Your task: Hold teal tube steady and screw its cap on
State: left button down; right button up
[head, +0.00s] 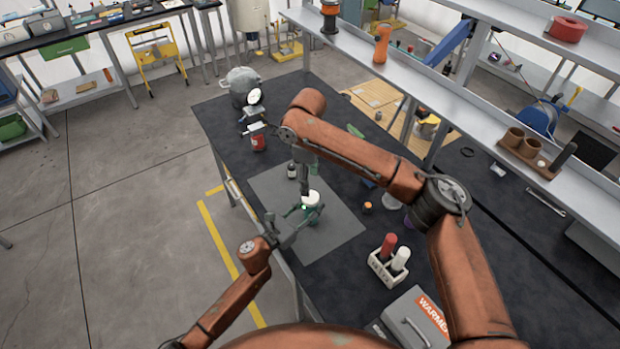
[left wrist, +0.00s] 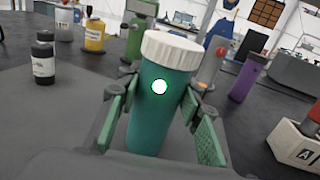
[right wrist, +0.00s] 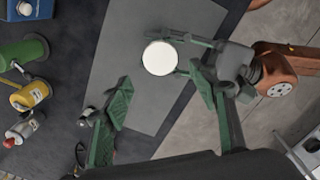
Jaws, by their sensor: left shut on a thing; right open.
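The teal tube (left wrist: 158,112) stands about upright between the green pads of my left gripper (left wrist: 155,98), which is shut on it. A bright round spot with a green glow shows on its side. The white ribbed cap (left wrist: 172,50) sits on top of the tube; how tightly it is seated cannot be told. In the right wrist view the cap (right wrist: 160,58) appears as a white disc from above. My right gripper (right wrist: 160,88) is open and empty, above the tube, its fingers apart from the cap.
The grey mat (head: 345,228) lies under the work on the dark table. A dark bottle (head: 292,171) and a red container (head: 258,143) stand behind. A white rack (head: 385,270) with red and white tubes and a warmer box (head: 415,320) are at right. The purple tube (left wrist: 243,80) stands apart.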

aim_at(310, 197)
jog(key=shift+d+r+n, duration=0.1)
jog(key=shift+r+n, duration=0.05)
jog(key=shift+n, duration=0.45)
jog(key=shift+f, duration=4.05)
jog(key=shift+c, duration=0.5)
jog(key=c, duration=1.1)
jog(key=o, duration=1.3)
jog(key=shift+r, duration=0.15)
